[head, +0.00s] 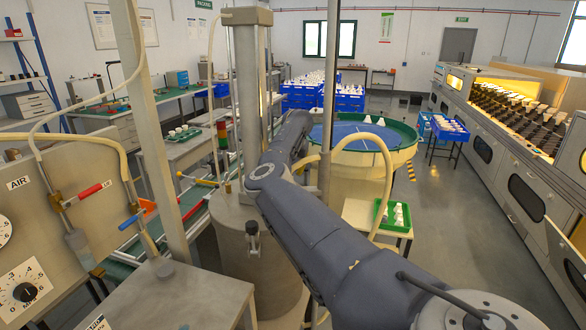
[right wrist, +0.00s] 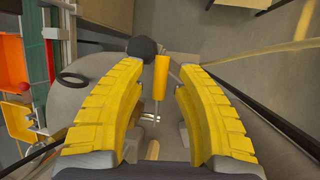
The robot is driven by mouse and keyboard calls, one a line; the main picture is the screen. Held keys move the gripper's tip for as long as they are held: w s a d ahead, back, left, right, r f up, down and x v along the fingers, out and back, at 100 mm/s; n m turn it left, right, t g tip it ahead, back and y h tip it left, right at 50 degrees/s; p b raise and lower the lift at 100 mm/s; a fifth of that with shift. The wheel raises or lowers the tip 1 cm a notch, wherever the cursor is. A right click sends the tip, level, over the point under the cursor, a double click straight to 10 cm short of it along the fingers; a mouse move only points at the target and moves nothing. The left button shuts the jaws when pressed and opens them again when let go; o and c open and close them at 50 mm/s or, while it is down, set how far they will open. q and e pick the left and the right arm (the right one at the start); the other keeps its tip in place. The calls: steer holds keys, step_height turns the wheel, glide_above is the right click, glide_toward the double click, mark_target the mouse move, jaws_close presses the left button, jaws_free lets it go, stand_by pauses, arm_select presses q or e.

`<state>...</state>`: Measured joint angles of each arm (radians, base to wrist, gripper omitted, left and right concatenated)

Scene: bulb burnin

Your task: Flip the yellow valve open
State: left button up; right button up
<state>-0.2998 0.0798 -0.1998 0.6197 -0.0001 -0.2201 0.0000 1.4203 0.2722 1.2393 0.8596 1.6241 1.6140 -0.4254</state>
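The yellow valve's handle (right wrist: 162,75) shows in the right wrist view as a short orange-yellow grip on a thin metal stem. It stands between the two fingers of my right gripper (right wrist: 153,85), with a visible gap on each side. The ribbed yellow fingers are spread open and hold nothing. In the head view my right arm reaches in from the lower right over the grey tank (head: 228,240). I cannot make out the yellow handle clearly there. My left gripper is not in view.
A panel at left carries a red handle (head: 95,189) and a blue handle (head: 130,222). A dark round knob (right wrist: 142,47) lies just beyond the handle. A hose (head: 388,170) loops beside my arm.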

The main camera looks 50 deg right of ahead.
jaws_close()
stand_by(1.5)
steer(key=shift+o, duration=0.9)
jaws_free()
steer(key=v, duration=1.2)
steer(key=shift+a+r, duration=0.1)
